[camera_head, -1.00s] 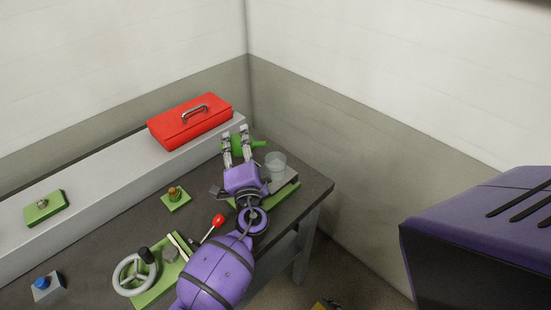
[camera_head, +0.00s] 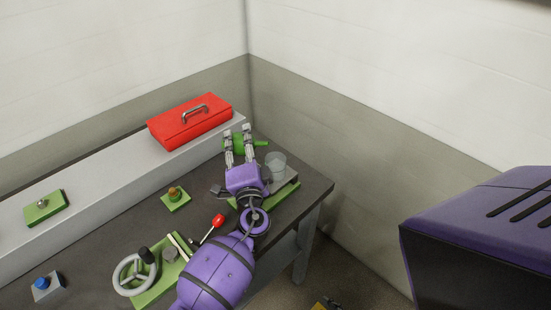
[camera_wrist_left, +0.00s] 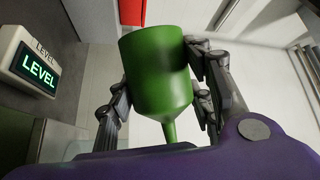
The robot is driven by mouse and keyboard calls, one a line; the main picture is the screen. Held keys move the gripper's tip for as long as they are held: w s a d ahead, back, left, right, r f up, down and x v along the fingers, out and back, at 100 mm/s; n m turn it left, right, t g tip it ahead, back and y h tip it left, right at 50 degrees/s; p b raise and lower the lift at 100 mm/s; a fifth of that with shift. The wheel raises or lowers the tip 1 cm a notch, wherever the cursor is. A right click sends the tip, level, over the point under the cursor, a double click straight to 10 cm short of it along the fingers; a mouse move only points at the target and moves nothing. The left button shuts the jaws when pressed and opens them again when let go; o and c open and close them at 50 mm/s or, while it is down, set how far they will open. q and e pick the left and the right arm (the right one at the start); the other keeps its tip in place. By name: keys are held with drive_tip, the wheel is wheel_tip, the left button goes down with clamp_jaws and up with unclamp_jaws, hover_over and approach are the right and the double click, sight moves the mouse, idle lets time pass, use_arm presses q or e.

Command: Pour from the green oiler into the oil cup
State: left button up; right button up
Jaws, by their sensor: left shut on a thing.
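My left gripper (camera_head: 239,145) is shut on the green oiler (camera_wrist_left: 158,75), with a finger on each side of its body. In the head view the oiler (camera_head: 240,147) lies on its side above the bench, with its thin spout pointing right. A clear cup (camera_head: 276,164), which looks like the oil cup, stands just right of the gripper on a grey and green base. The spout tip is close to the cup's far side; whether it is over the rim I cannot tell. No flow is visible. My right gripper is out of view.
A red toolbox (camera_head: 190,122) sits on the raised grey shelf (camera_head: 100,185). A red-knobbed lever (camera_head: 218,220), a handwheel (camera_head: 122,284) and a brass fitting (camera_head: 174,192) are left of my arm. A lit LEVEL display (camera_wrist_left: 39,73) shows in the wrist view. Walls stand behind.

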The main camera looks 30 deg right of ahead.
use_arm(q)
drive_tip(key=shift+s+d+r+m, duration=0.2)
drive_tip(key=shift+r+m, duration=0.15)
drive_tip(key=shift+m, duration=0.15)
idle(0.3)
drive_tip(key=shift+f+m+t+h, duration=0.15)
drive_tip(key=shift+m+t+h, duration=0.15)
drive_tip(key=shift+m+h, duration=0.55)
drive_tip(key=shift+s+d+r+m+h, duration=0.1)
drive_tip(key=shift+r+m+h, duration=0.55)
drive_tip(key=shift+m, duration=0.7)
drive_tip(key=shift+s+d+r+m+h, duration=0.1)
drive_tip(key=shift+r+m+h, duration=0.45)
drive_tip(key=shift+m, duration=0.75)
drive_tip(key=shift+s+d+r+m+h, duration=0.15)
drive_tip(key=shift+r+m+h, duration=0.2)
drive_tip(key=shift+m, duration=0.45)
drive_tip(key=shift+s+d+r+m+h, duration=0.1)
drive_tip(key=shift+r+m+h, duration=0.2)
drive_tip(key=shift+r+m, duration=0.35)
drive_tip(key=shift+s+d+r+m+h, duration=0.1)
drive_tip(key=shift+r+m+h, duration=0.2)
drive_tip(key=shift+r+m, duration=0.3)
drive_tip(key=shift+s+d+r+m+h, duration=0.2)
drive_tip(key=shift+m+h, duration=0.2)
drive_tip(key=shift+m, duration=0.3)
drive_tip(key=shift+s+d+r+m+h, duration=0.1)
drive_tip(key=shift+r+m+h, duration=0.1)
drive_tip(key=shift+m+h, duration=0.35)
idle(0.4)
